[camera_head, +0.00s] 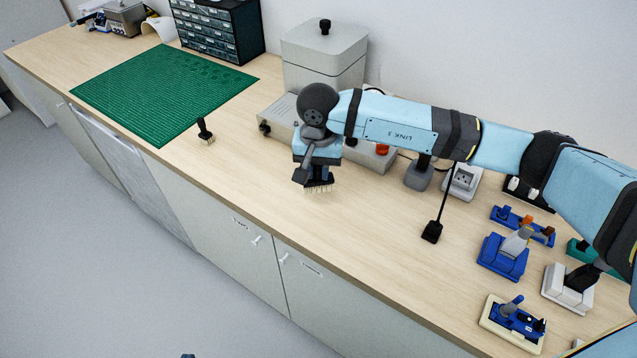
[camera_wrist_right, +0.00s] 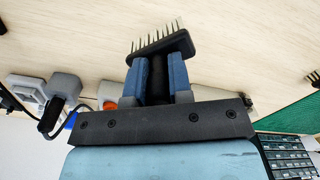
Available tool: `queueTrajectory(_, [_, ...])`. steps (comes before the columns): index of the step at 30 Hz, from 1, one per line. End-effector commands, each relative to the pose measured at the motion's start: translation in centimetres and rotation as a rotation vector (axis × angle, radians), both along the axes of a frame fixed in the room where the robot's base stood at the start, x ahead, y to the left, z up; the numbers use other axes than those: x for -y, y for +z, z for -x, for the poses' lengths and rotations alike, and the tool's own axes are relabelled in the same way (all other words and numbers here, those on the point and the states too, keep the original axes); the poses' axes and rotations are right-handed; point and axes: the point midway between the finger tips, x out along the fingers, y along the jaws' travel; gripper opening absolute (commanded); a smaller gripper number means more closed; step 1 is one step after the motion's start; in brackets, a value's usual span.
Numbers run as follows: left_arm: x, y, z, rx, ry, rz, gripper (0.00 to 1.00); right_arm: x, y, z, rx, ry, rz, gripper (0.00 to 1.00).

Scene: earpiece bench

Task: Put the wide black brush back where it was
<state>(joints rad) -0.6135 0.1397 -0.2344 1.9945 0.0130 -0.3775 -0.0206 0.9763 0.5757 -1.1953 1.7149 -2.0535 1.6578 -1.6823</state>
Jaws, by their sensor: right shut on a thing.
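The wide black brush (camera_head: 319,185) is in my right gripper (camera_head: 317,170), over the bench in front of the grey box-shaped device. In the right wrist view the two blue fingers (camera_wrist_right: 157,77) are shut on its handle, and the wide head (camera_wrist_right: 162,47) sticks out past the fingertips with its pale bristles toward the bench top. Whether the bristles touch the wood I cannot tell. A second black brush (camera_head: 205,131) stands bristles down at the front right edge of the green mat. My left gripper does not show.
The green cutting mat (camera_head: 150,90) lies at left, with a drawer cabinet (camera_head: 218,28) behind. The grey device (camera_head: 323,55) stands behind my gripper. Blue fixtures (camera_head: 502,257) and a small black-footed stand (camera_head: 432,232) are at right. Wood between mat and stand is mostly clear.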

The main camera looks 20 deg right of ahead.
Motion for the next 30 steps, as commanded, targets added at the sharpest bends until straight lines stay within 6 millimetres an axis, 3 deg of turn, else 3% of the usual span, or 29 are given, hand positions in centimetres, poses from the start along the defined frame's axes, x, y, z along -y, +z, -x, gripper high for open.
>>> queueTrajectory(8, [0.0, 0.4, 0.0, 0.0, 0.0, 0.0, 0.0, 0.0, -2.3, 0.0, -0.001, -0.001, 0.0, 0.0])
queueTrajectory(15, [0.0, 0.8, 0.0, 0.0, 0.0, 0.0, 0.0, 0.0, -5.6, 0.0, -0.001, -0.002, 0.0, 0.0])
queueTrajectory(27, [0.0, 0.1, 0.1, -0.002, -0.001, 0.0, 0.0, 0.0, -6.3, 0.0, 0.001, -0.001, 0.0, 0.0])
queueTrajectory(28, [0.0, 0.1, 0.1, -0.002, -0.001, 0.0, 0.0, 0.0, -6.2, 0.0, 0.001, -0.001, 0.0, 0.22])
queueTrajectory(30, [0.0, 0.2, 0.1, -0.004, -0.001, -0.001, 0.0, 0.0, -6.1, 0.0, 0.001, -0.001, 0.0, 0.38])
